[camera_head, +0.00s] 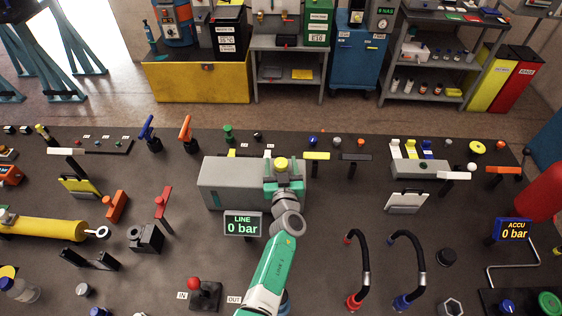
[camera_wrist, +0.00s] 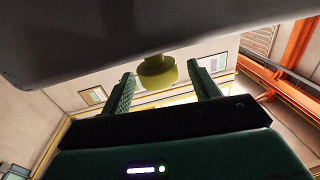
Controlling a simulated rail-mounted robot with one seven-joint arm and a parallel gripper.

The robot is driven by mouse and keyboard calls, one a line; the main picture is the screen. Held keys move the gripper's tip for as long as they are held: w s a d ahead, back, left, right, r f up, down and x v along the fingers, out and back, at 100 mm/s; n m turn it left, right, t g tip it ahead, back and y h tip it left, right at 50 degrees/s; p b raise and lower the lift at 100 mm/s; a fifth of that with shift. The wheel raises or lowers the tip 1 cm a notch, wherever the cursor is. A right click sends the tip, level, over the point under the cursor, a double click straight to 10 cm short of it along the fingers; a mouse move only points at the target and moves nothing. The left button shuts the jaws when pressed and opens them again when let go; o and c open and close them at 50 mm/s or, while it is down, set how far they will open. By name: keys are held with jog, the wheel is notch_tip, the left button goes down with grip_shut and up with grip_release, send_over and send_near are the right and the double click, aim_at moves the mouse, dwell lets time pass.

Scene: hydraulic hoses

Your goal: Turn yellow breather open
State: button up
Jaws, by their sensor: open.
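The yellow breather (camera_head: 281,163) is a round cap at the grey box-shaped tank (camera_head: 225,172), near the middle of the bench in the head view. In the wrist view the breather (camera_wrist: 157,76) shows as a yellow-green knob below a large grey surface. My gripper (camera_wrist: 161,72) is open, with one dark green finger on each side of the breather. Gaps show between the knob and both fingers, so neither is seen touching it. In the head view my gripper (camera_head: 283,182) is at the breather, but its fingertips are hard to make out.
A LINE display (camera_head: 242,224) reading 0 bar stands just left of my arm. A red lever (camera_head: 163,202) stands to the left, and a yellow-handled valve (camera_head: 316,156) is right of the breather. Two hoses (camera_head: 361,265) rise from the bench at the right.

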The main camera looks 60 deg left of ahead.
aim_at(281, 158)
jog(key=shift+b+x, duration=0.5)
jog(key=shift+x, duration=1)
jog(key=shift+c, duration=0.2)
jog(key=c, duration=0.9)
jog(key=m+t+b, duration=0.1)
jog(key=m+t+h+b, duration=0.1)
jog(key=t+b, duration=0.1)
jog(key=shift+f+h, duration=0.3)
jog(key=shift+w+d+r+m+t+h+b, duration=0.2)
jog(key=shift+r+m+t+h+b, duration=0.2)
jog(key=shift+m+t+b, duration=0.2)
jog(key=o, duration=0.9)
jog(key=shift+o, duration=0.2)
